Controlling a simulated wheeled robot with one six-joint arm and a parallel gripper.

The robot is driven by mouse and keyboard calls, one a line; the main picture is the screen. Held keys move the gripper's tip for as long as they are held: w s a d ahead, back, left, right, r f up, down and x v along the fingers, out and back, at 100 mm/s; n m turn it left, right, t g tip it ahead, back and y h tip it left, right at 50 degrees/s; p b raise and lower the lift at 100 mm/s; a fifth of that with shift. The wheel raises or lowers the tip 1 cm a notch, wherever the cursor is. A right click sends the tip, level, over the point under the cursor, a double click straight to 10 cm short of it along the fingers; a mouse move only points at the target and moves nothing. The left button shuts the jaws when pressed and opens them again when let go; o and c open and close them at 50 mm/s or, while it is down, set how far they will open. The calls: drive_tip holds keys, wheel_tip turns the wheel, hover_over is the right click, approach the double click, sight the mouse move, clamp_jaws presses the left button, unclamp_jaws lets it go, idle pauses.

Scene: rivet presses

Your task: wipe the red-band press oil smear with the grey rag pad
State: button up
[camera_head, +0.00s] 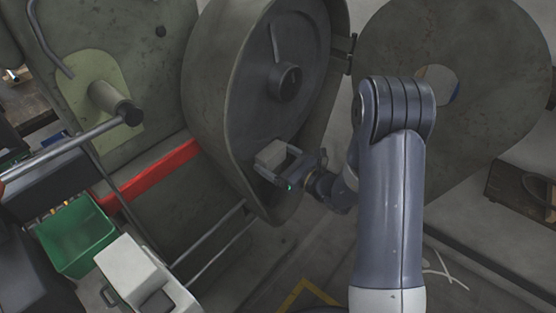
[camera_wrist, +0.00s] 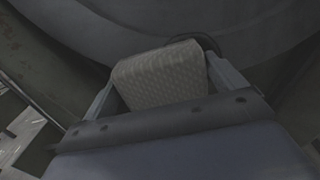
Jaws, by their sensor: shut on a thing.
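The grey rag pad (camera_head: 271,155) is a small pale block held in my gripper (camera_head: 281,163), in front of the lower part of the press's round cover. The wrist view shows the textured pad (camera_wrist: 161,75) between the two fingers of my gripper (camera_wrist: 165,82), which is shut on it. The red-band press (camera_head: 150,184) has a red stripe along its lower left side. Its grey round cover (camera_head: 230,105) fills the middle of the head view. I cannot make out the oil smear, and I cannot tell whether the pad touches the cover.
A green bin (camera_head: 75,235) and a white box-shaped unit (camera_head: 135,272) stand at lower left. A handle bar (camera_head: 75,138) with a black knob juts in at left. A large grey disc (camera_head: 470,70) is at right, and a dark box (camera_head: 520,190) sits at far right.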

sight(285, 152)
drive_tip(key=shift+w+d, duration=1.25)
drive_tip(key=shift+w, duration=0.2)
drive_tip(key=shift+w+d+b, duration=0.25)
drive_tip(key=shift+w+d, duration=0.3)
drive_tip(key=shift+w, duration=0.25)
drive_tip(key=shift+w+d+b, duration=0.25)
drive_tip(key=shift+w+d, duration=0.3)
drive_tip(key=shift+w, duration=0.25)
drive_tip(key=shift+s+a+b, duration=0.7)
drive_tip(key=shift+s+a, duration=0.6)
drive_tip(key=shift+s, duration=0.25)
drive_tip(key=shift+s+a+b, duration=0.25)
drive_tip(key=shift+s+a, duration=0.3)
drive_tip(key=shift+s, duration=0.2)
drive_tip(key=shift+s+a+b, duration=0.25)
drive_tip(key=shift+s+a, duration=0.3)
drive_tip(key=shift+s, duration=0.3)
drive_tip(key=shift+w+d+b, duration=0.1)
drive_tip(key=shift+w+d, duration=0.7)
drive_tip(key=shift+w, duration=0.25)
drive_tip(key=shift+w+d+b, duration=0.15)
drive_tip(key=shift+w+d, duration=0.7)
drive_tip(key=shift+w, duration=0.25)
drive_tip(key=shift+w+d+b, duration=0.1)
drive_tip(key=shift+w+d, duration=0.7)
drive_tip(key=shift+w, duration=0.25)
drive_tip(key=shift+a, duration=0.1)
